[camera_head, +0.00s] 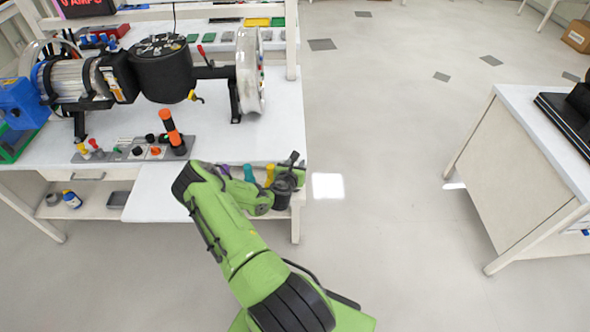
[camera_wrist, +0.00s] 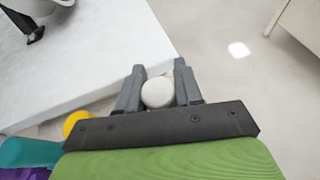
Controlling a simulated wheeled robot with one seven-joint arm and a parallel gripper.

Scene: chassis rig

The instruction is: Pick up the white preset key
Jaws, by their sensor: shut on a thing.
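The white preset key shows in the wrist view as a round white end (camera_wrist: 157,92) between the two grey fingers of my gripper (camera_wrist: 159,72). My gripper is shut on it. In the head view my gripper (camera_head: 291,160) is by the right front corner of the workbench, and I cannot make out the white key there. A yellow key (camera_head: 269,175), a teal key (camera_head: 248,173) and a purple key (camera_head: 224,170) stand in a row left of my gripper, partly hidden by my arm. The wrist view shows the same yellow (camera_wrist: 75,122), teal (camera_wrist: 30,151) and purple (camera_wrist: 25,173) keys at its lower left.
The white workbench (camera_head: 275,130) carries a motor rig with a large wheel (camera_head: 249,75) and a control panel with an orange-tipped lever (camera_head: 171,131). A second table (camera_head: 520,105) stands at the right. The floor between them is clear.

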